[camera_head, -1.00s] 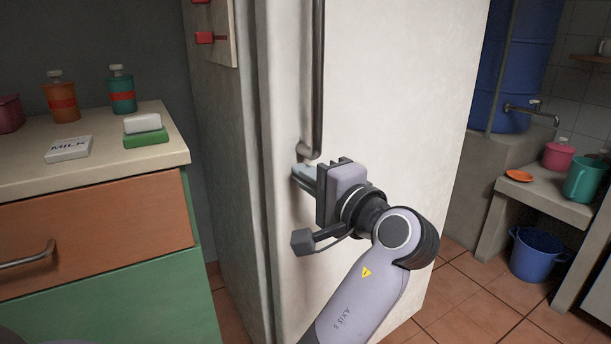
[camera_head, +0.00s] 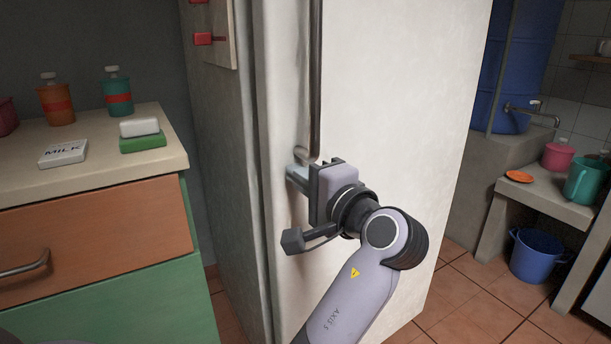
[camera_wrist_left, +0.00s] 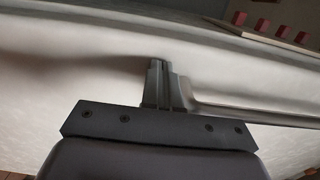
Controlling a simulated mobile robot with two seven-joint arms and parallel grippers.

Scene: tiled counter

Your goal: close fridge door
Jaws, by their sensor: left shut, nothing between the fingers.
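The white fridge door (camera_head: 400,120) stands in the middle of the head view, with a long dark vertical handle (camera_head: 316,80) near its left edge. It looks shut or nearly shut against the fridge's grey side (camera_head: 220,170); I cannot tell if a small gap is left. My left gripper (camera_head: 297,178) is at the door's face just below the handle's lower end. In the left wrist view its fingers (camera_wrist_left: 160,85) are together and empty, with tips at the pale door surface and the handle (camera_wrist_left: 250,114) beside them. My right gripper is not in view.
At right are a blue barrel (camera_head: 520,60), a low ledge (camera_head: 545,200) and a blue bucket (camera_head: 537,255). Tiled floor between is clear.

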